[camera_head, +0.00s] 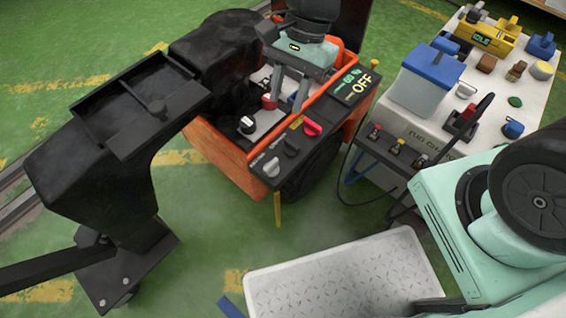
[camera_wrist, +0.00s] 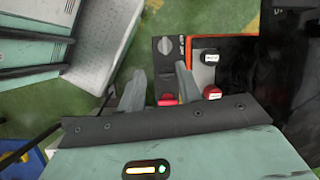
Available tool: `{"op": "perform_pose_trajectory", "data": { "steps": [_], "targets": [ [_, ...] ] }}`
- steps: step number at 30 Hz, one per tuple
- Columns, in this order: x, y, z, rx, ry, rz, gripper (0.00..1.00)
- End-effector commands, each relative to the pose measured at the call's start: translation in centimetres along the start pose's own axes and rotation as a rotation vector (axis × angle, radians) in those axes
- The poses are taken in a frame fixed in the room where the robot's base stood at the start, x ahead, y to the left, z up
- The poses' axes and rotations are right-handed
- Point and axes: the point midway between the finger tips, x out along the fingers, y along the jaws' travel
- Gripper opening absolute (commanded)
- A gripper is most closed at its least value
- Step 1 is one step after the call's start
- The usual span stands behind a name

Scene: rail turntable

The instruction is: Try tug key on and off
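The tug (camera_head: 219,153) is the orange vehicle at the centre of the head view. Its dark panel (camera_head: 327,105) has a display reading OFF (camera_head: 362,84), a red knob (camera_head: 312,128) and darker knobs (camera_head: 271,167) in a row. I cannot tell for certain which knob is the key. My gripper (camera_head: 286,93) points down over the tug, behind the red knob in the picture. In the wrist view my gripper (camera_wrist: 160,74) is open and empty, with its fingers apart. A red part (camera_wrist: 167,100) shows between the fingers, partly hidden by the gripper body.
A red knob (camera_head: 268,102) and a black knob (camera_head: 247,124) stand inside the tug's frame, near the fingers. A charger table (camera_head: 545,92) with several items stands at the right. A pale tray (camera_head: 345,280) is at the front. Green floor is free between tug and tray.

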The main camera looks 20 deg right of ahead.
Motion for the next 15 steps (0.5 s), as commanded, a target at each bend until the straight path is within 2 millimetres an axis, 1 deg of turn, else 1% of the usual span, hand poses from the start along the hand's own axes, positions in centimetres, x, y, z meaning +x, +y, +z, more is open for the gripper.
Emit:
{"op": "perform_pose_trajectory", "data": {
  "steps": [1, 3, 6, 11, 15],
  "targets": [
    [1.9, -0.2, -1.2, 0.047, -0.009, -0.004, 0.35],
    [2.7, -0.5, -1.8, 0.096, -0.018, -0.008, 0.35],
    [3.3, -0.7, -2.3, 0.135, -0.024, -0.011, 0.35],
    [4.4, -0.7, -2.4, 0.145, -0.026, -0.01, 0.35],
    [7.0, -0.7, -2.3, 0.143, -0.028, -0.008, 0.35]
  ]
}}
